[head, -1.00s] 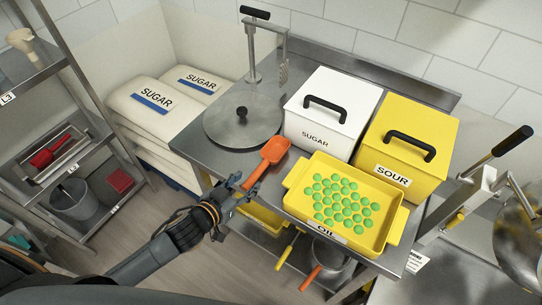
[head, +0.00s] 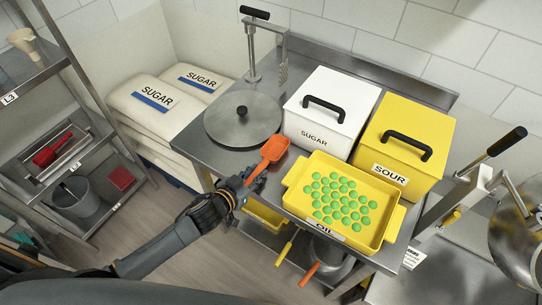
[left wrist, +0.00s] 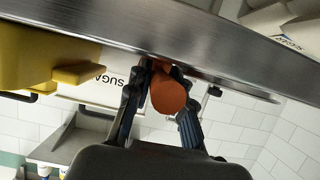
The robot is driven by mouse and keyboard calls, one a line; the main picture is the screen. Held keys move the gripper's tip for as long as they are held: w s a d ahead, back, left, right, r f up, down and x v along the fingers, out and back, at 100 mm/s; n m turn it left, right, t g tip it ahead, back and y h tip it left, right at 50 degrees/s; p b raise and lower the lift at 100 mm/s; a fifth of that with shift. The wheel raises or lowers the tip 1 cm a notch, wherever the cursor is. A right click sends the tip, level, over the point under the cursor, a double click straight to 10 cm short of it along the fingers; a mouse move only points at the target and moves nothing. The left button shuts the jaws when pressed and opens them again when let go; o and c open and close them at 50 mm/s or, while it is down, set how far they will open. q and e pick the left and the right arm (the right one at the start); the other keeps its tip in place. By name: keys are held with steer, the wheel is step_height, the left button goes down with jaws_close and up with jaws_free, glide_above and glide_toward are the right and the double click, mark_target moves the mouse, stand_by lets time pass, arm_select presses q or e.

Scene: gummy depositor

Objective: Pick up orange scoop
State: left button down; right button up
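The orange scoop (head: 273,150) lies at the front edge of the steel table (head: 190,141), its bowl on the tabletop and its handle pointing out over the edge toward me. My left gripper (head: 249,179) is at the handle. In the left wrist view, the round handle end (left wrist: 168,95) sits between the two fingers of the left gripper (left wrist: 162,72), which are spread on either side of it. A firm grip does not show. The scoop's bowl is hidden there behind the table edge. My right gripper is in neither view.
A yellow tray (head: 290,200) with green candies stands right of the scoop. Behind are a white sugar box (head: 330,105), a yellow sour box (head: 405,145) and a round steel lid (head: 242,122). A pot (head: 326,256) sits below; a shelf rack (head: 75,90) stands left.

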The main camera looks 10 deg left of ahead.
arm_select(q)
steer(key=shift+r, duration=0.1)
stand_by(0.3)
steer(key=shift+r, duration=0.55)
steer(key=s+d+r+b, duration=0.4)
steer(key=s+d+r, duration=0.2)
steer(key=s+r, duration=0.5)
steer(key=shift+s+d+r, duration=0.15)
steer(key=shift+s+r, duration=0.25)
steer(key=shift+s, duration=0.35)
steer(key=c, duration=1.8)
jaws_free()
jaws_close()
